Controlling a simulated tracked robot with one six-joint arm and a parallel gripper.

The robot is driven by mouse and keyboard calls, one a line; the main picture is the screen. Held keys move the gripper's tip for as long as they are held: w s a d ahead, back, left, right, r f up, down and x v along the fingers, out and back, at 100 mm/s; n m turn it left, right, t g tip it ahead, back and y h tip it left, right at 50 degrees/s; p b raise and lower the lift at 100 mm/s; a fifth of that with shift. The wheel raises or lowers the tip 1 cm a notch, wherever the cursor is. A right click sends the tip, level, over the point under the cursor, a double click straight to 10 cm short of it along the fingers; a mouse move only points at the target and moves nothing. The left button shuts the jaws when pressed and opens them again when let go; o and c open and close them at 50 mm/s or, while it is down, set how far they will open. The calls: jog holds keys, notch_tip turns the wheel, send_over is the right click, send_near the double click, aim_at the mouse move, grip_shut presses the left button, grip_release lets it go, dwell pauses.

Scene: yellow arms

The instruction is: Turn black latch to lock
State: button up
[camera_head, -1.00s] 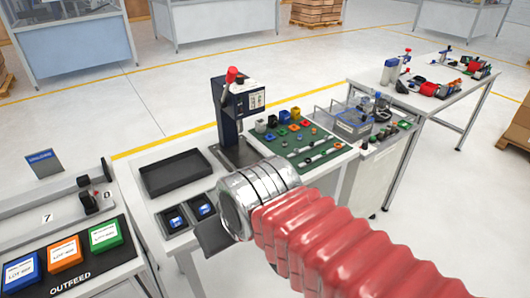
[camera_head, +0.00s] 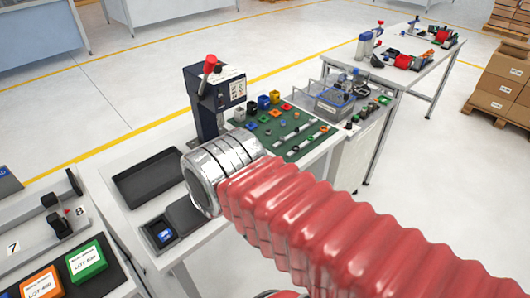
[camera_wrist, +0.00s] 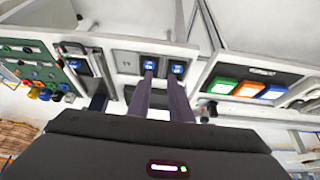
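A small black latch-like block (camera_head: 60,222) with a red mark stands on the grey station at the left edge of the head view, between the labels 7 and 8. I cannot tell for sure that it is the task's latch, or its turn position. In the head view my silver wrist covers the bench's front part and hides the fingertips.
Green (camera_head: 87,261) and orange (camera_head: 42,284) boxes stand on the black outfeed mat, lower left. A black tray (camera_head: 150,178), a press with a red knob (camera_head: 210,63) and a green mat (camera_head: 270,128) with small parts occupy the bench. Cartons (camera_head: 498,88) stand at the right.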

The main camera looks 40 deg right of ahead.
jog(key=w+d+r+g, duration=0.1)
jog(key=w+d, duration=0.3)
jog(key=d, duration=0.3)
jog(key=w+d+r, duration=0.1)
jog(key=w+d, duration=0.4)
jog(key=d, duration=0.2)
jog(key=w+d+f, duration=0.2)
jog(key=d+f, duration=0.1)
jog(key=d, duration=1.5)
jog(key=shift+d, duration=0.2)
jog(key=shift+w+f, duration=0.1)
jog(key=shift+w, duration=0.05)
jog(key=x, duration=1.3)
jog(key=shift+a+f, duration=0.15)
jog(key=shift+f, duration=0.15)
jog(key=shift+c, duration=0.2)
